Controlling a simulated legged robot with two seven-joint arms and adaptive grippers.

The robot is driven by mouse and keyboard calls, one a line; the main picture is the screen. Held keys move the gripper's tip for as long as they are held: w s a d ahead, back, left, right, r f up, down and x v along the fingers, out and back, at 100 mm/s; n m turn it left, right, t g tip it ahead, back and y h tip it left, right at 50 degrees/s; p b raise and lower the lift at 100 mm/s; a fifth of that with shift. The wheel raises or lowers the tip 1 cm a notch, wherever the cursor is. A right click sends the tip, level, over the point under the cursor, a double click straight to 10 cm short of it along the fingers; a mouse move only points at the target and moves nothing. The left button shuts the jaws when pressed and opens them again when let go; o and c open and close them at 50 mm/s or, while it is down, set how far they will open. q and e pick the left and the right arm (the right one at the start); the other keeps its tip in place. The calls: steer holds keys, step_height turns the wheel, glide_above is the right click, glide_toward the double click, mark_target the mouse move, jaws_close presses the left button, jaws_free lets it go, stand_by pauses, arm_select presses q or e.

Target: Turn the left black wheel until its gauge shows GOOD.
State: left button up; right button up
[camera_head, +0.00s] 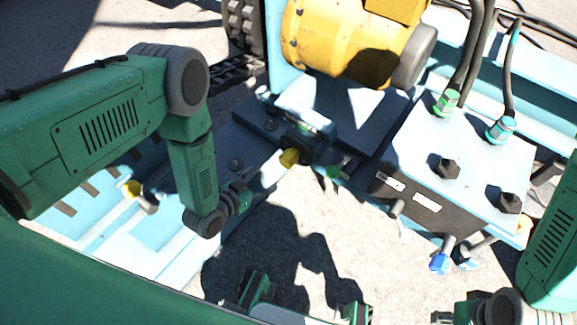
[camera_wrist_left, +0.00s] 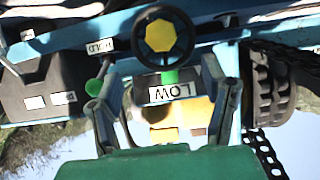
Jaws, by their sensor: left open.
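A black wheel with a yellow hub (camera_head: 290,157) is at the middle of the head view, beside the blue machine. In the left wrist view, which is upside down, the black wheel (camera_wrist_left: 160,35) is at top centre. My right gripper (camera_head: 458,314) is partly cut off at the bottom.
A yellow drum (camera_head: 345,40) and black tyre (camera_head: 242,25) stand behind. A blue-topped box (camera_head: 460,150) with cables, dark knobs and a blue-tipped rod (camera_head: 440,263) is at the right. Blue rails (camera_head: 150,265) run at the left. Open ground lies in front.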

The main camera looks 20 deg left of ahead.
mark_target(284, 162)
arm_select(q)
steer(key=shift+t, duration=0.3)
steer(key=b+x, duration=0.5)
steer(key=x, duration=0.8)
steer(key=shift+w+d+b, duration=0.1)
steer(key=shift+b, duration=0.2)
steer(key=shift+w+d+f, duration=0.2)
steer(key=shift+w+d, duration=0.05)
steer(key=shift+w, duration=0.35)
